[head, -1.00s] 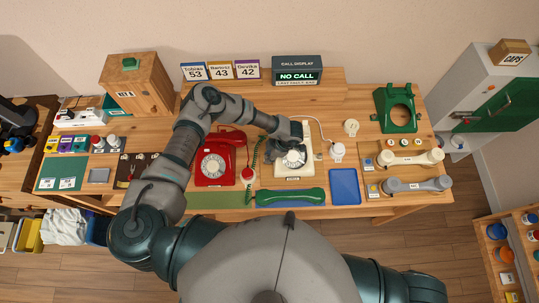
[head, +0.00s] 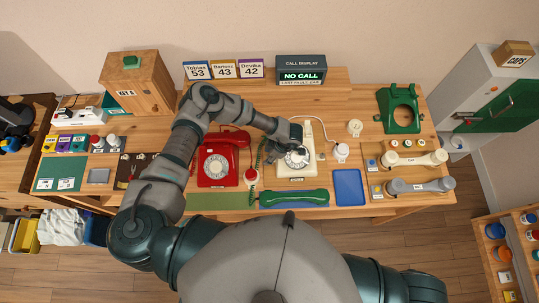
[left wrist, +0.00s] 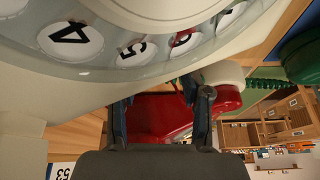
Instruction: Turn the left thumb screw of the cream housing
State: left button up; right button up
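The cream housing (head: 295,170) is a dial phone body standing on the table, right of the red phone. My left gripper (head: 291,135) is over its upper left part and hides some of it. In the left wrist view the cream housing and its numbered dial (left wrist: 130,48) fill the top, very close. The two fingers of my left gripper (left wrist: 158,98) stand apart below the dial's edge, with only the red phone (left wrist: 160,115) showing behind the gap. I cannot make out the left thumb screw in either view. My right gripper is out of view.
A green handset (head: 294,198) lies in front and a blue tray (head: 348,187) front right. A white cord runs behind the housing.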

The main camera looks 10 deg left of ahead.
pick_arm(q)
jog(key=shift+d+r, duration=0.2)
jog(key=shift+d, duration=0.05)
jog(key=v, duration=1)
jog(key=shift+w+a+r, duration=0.1)
jog(key=shift+r, duration=0.5)
